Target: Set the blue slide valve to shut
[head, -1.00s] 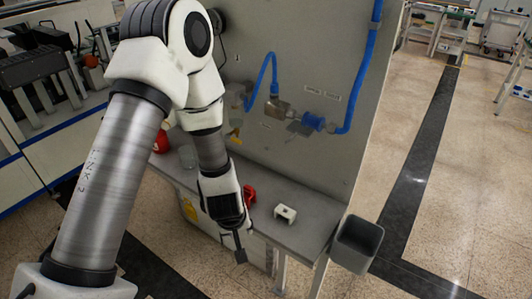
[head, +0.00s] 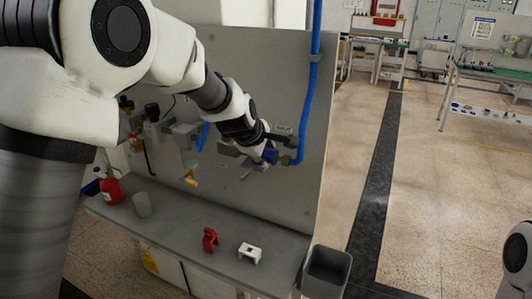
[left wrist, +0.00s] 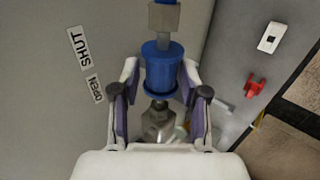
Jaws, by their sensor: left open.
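The blue slide valve (left wrist: 162,72) is a blue sleeve on a metal pipe fitting on the upright grey panel. In the head view the valve (head: 270,156) is partly hidden by my left gripper (head: 276,149). In the left wrist view my left gripper (left wrist: 160,68) is open, with one finger on each side of the sleeve; contact is not clear. A SHUT label (left wrist: 80,47) and an OPEN label (left wrist: 95,89) are on the panel beside it. The sleeve lies level with both labels; its exact setting cannot be told. My right gripper is not in view.
Blue hose (head: 308,100) runs up the panel (head: 285,75) to the right of the valve. The bench below holds a red clamp-like part (head: 210,240), a white block (head: 249,252), a grey cup (head: 142,204) and a red bottle (head: 111,190). A grey bin (head: 327,270) stands at the right end.

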